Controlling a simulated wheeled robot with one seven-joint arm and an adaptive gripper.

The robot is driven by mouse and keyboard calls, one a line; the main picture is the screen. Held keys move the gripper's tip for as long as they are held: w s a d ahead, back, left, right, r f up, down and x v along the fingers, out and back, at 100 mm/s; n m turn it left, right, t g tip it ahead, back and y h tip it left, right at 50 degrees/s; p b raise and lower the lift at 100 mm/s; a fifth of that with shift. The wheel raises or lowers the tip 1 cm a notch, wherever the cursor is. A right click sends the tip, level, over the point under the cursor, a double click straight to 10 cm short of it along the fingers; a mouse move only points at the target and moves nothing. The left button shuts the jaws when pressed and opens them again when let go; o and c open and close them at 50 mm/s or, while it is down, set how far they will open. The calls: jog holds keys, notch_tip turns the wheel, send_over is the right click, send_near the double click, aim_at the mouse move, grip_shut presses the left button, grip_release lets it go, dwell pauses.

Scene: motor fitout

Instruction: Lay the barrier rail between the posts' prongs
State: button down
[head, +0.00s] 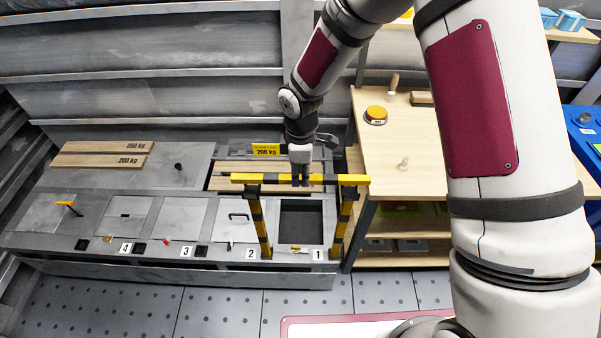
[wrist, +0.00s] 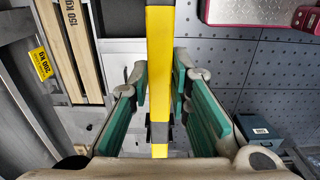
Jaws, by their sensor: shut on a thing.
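The yellow barrier rail (head: 272,180) with dark bands runs left to right in the head view, at about the height of the post tops. My gripper (head: 301,180) is shut on it near its middle. In the wrist view the rail (wrist: 160,70) runs up the picture between the green finger pads (wrist: 161,92). The left post (head: 259,225) and right post (head: 344,225) are striped yellow and black and stand upright on either side of bay 1. The rail's ends reach past both posts. The prongs are too small to make out, so I cannot tell whether the rail sits between them.
Bay 1 has a dark open pit (head: 301,220) between the posts. Wooden planks (head: 100,154) lie at the back left, with another behind the rail. A wooden bench (head: 405,140) with an orange button (head: 376,114) stands to the right.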

dwell(0.7)
jog(key=shift+f+b, duration=0.45)
jog(key=shift+f, duration=0.8)
jog(key=shift+f+b, duration=0.55)
jog(key=shift+f, duration=0.7)
dwell(1.9)
jog(key=c, duration=1.4)
grip_release()
notch_tip(320, 180, up, 12)
jog(key=shift+r, duration=0.1)
